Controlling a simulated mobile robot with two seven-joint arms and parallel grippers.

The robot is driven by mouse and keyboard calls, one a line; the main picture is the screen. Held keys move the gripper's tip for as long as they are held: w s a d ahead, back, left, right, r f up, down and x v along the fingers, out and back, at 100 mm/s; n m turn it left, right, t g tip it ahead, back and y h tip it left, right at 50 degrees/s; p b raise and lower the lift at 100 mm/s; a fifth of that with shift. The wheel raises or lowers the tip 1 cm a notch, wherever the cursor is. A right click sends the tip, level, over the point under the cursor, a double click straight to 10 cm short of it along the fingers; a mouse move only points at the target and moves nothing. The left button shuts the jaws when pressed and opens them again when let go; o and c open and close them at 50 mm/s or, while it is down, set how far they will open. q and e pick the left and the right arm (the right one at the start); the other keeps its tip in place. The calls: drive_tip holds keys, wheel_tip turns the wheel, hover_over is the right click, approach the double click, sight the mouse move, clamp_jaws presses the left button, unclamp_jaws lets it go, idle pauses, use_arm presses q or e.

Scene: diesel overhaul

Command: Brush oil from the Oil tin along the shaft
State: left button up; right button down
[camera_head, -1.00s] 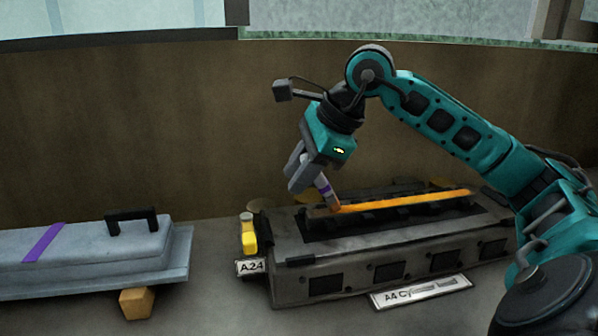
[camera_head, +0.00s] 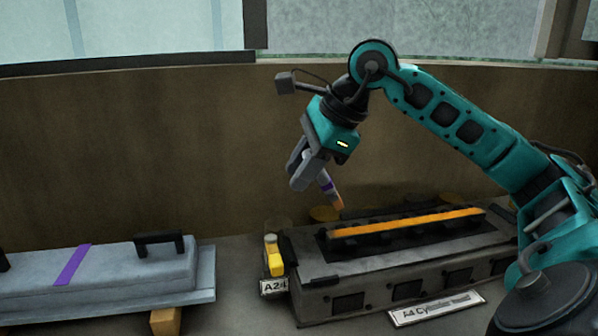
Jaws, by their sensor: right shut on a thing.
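My right gripper (camera_head: 312,174) is shut on a brush (camera_head: 329,187) with a purple band, its orange-brown tip pointing down. The tip is just above the left end of the orange shaft (camera_head: 405,223), apparently clear of it. The shaft lies lengthwise on top of the grey cylinder head (camera_head: 380,268). I cannot tell for sure which thing is the oil tin; a small yellow container with a pale top (camera_head: 274,260) stands at the left end of the cylinder head. My left gripper is not in view.
A grey cover (camera_head: 105,268) with a black handle and purple stripe lies at the left, near a wooden block (camera_head: 165,321). An A24 tag (camera_head: 274,287) and a label plate (camera_head: 437,309) stand in front. A brown wall (camera_head: 130,150) rises behind. Bare bench shows between cover and cylinder head.

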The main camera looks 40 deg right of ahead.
drive_tip(key=shift+r+p, duration=0.6)
drive_tip(key=shift+r, duration=0.55)
